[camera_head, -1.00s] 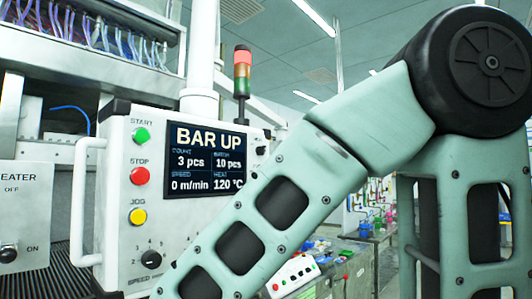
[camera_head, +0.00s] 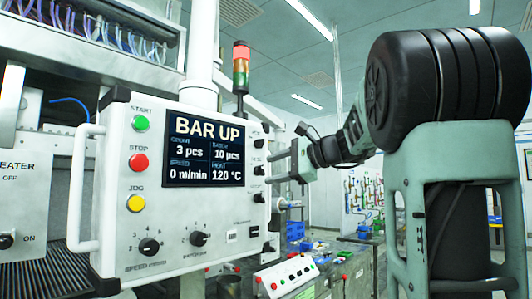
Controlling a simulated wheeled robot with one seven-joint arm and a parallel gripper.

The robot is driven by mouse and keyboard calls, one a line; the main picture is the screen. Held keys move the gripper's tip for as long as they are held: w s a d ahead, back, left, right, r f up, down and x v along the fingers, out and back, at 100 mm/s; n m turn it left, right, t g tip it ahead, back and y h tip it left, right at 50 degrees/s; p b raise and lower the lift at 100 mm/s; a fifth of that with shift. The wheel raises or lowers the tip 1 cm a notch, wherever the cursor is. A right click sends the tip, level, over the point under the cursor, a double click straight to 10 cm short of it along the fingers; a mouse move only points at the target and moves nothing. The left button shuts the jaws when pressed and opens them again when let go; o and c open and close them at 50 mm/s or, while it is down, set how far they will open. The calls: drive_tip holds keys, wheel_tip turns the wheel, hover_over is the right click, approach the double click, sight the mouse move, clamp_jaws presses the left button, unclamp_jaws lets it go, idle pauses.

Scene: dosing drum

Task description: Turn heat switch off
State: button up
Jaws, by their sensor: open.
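The heater panel (camera_head: 25,180) stands at the left edge, its label cut off to "EATER". OFF is printed above and ON at the lower right. Its black switch knob (camera_head: 6,242) is at the frame edge, beside ON; its exact setting cannot be told. The white control box (camera_head: 150,225) stands right of it, with a screen (camera_head: 205,150) reading BAR UP and HEAT 120 °C. Several small black switches (camera_head: 258,170) line the box's right side, their labels unreadable. My gripper (camera_head: 272,168) is open and empty, just right of these switches, fingers pointing left.
Green, red and yellow buttons (camera_head: 138,162) and two black dials (camera_head: 149,246) are on the box face. A white handle (camera_head: 82,190) juts out at its left. A signal tower (camera_head: 240,70) stands behind. A small button box (camera_head: 286,278) sits below right.

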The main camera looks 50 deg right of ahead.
sight(260, 144)
drive_tip(key=s+d+r+m+t+h, duration=0.3)
drive_tip(key=s+d+r, duration=0.4)
drive_tip(key=r, duration=0.1)
drive_tip(key=shift+w+d+p, duration=0.15)
drive_tip(key=shift+w+p, duration=1.35)
drive_tip(key=shift+w, duration=2.75)
drive_tip(key=shift+w+d+p, duration=0.15)
drive_tip(key=shift+w+p, duration=1.3)
drive_tip(key=shift+w, duration=2.8)
drive_tip(key=shift+c, duration=0.2)
drive_tip(key=c, duration=0.9)
